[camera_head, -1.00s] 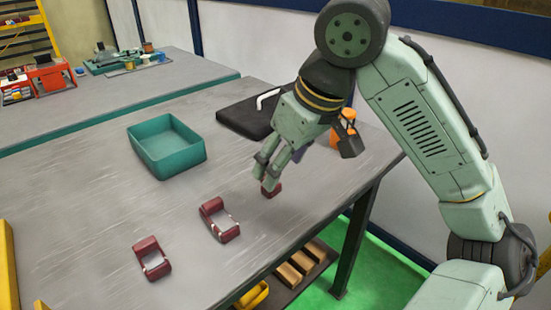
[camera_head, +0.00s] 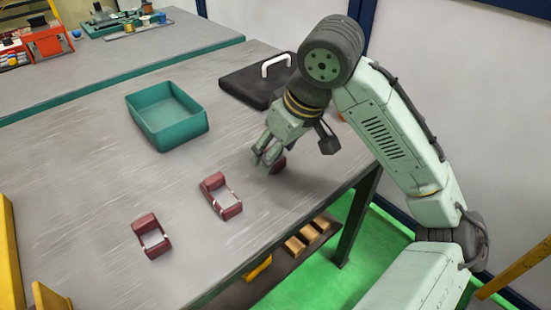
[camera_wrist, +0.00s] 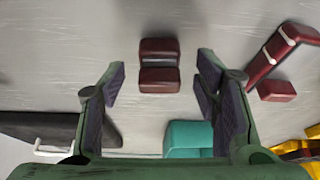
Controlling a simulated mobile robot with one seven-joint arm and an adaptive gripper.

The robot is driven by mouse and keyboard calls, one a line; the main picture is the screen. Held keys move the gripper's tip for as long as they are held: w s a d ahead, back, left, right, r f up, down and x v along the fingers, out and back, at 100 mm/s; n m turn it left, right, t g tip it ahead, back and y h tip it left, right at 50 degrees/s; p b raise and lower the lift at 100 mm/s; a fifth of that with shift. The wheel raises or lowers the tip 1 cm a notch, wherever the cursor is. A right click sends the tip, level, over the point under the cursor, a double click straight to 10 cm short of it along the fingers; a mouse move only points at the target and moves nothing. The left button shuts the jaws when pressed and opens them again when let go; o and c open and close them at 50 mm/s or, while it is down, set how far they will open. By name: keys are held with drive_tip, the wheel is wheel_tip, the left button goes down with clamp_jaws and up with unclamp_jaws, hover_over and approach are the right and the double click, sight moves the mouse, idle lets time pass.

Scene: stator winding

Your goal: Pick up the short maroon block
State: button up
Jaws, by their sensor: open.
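A teal bin (camera_head: 140,118) stands behind left. A black case (camera_head: 237,86) with a white handle lies behind my gripper. Bare table (camera_head: 80,190) lies at left.

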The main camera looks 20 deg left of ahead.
drive_tip(key=shift+w+a+f, duration=0.15)
drive_tip(key=shift+a+f, duration=0.05)
drive_tip(key=shift+f, duration=0.45)
drive_tip(key=shift+c, duration=0.3)
clamp_jaws()
